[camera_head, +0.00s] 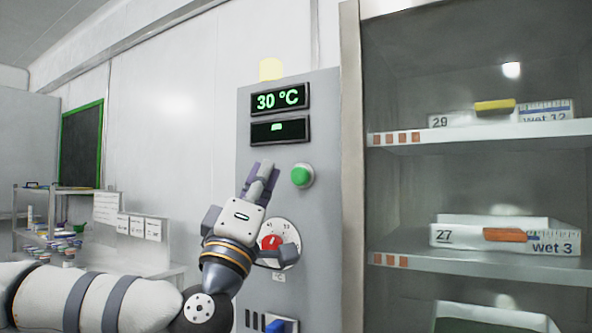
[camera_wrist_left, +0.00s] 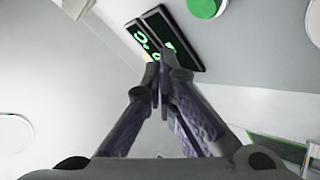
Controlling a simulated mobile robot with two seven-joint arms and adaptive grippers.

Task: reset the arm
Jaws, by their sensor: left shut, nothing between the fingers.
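My left arm comes in from the lower left in the head view. Its gripper (camera_head: 264,172) points up in front of the grey control panel (camera_head: 325,200), left of the green button (camera_head: 302,175) and below the displays. The fingers are shut with nothing between them; in the left wrist view the fingertips (camera_wrist_left: 160,80) meet below the dark display (camera_wrist_left: 165,40). The gripper body partly covers the dial with the red centre (camera_head: 272,242). I cannot tell whether the fingers touch the panel. My right gripper is not in view.
The upper display (camera_head: 280,98) reads 30 °C. A blue switch (camera_head: 281,325) sits low on the panel. An open cabinet at right holds trays on shelves (camera_head: 480,132), labelled 29 and 27. A rack with containers (camera_head: 45,235) stands at far left.

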